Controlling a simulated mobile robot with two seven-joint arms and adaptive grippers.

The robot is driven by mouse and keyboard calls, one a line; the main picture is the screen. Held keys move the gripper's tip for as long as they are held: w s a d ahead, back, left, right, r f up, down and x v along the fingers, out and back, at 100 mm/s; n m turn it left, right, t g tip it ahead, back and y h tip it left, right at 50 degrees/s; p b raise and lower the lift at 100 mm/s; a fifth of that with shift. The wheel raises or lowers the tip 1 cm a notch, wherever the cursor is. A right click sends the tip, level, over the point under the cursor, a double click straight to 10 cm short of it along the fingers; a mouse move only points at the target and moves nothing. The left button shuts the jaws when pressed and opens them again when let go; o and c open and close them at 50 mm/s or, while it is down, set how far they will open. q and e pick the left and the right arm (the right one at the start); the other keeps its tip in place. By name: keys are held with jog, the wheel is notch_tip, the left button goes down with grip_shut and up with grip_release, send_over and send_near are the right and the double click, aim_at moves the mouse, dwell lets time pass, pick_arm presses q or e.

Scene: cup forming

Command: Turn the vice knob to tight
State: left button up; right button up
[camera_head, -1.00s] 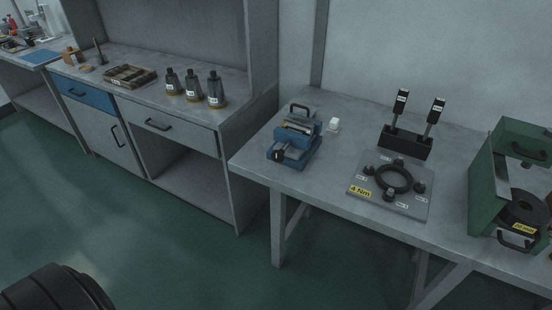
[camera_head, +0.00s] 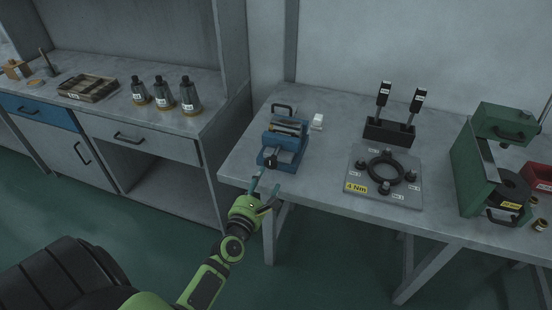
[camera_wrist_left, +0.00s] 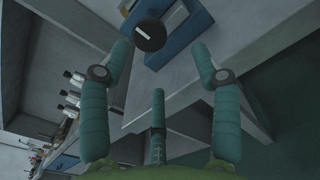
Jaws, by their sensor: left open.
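A blue vice (camera_head: 285,142) stands near the left end of the grey table, with a black handle on its top. Its round black knob (camera_head: 270,160) faces the front edge. In the left wrist view the knob (camera_wrist_left: 150,36) shows a pale line mark, against the blue vice body (camera_wrist_left: 182,28). My left gripper (camera_head: 265,187) is just in front of the table edge, below the knob and apart from it. Its fingers are spread open and empty, and they also show in the left wrist view (camera_wrist_left: 160,62). My right gripper is not in view.
A green press (camera_head: 475,170) stands at the right. Several bottles (camera_head: 164,92) stand on the left bench.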

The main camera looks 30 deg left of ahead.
aim_at(270, 164)
pick_arm(q)
jog(key=shift+w+a+r+n, duration=0.15)
jog(key=shift+w+r+n, duration=0.15)
jog(key=shift+r, duration=0.15)
jog(key=shift+w+a+r+n, duration=0.15)
jog(key=shift+w+r+n, duration=0.15)
jog(key=shift+r, duration=0.15)
jog(key=x, duration=0.5)
jog(key=shift+d+p, duration=0.1)
jog(key=shift+p, duration=0.2)
jog(key=shift+w+f, duration=0.1)
jog(key=shift+w, duration=0.4)
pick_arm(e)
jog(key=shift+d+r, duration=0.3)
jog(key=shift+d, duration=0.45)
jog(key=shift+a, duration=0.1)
pick_arm(q)
jog(key=c, duration=1.1)
jog(key=shift+c, duration=0.2)
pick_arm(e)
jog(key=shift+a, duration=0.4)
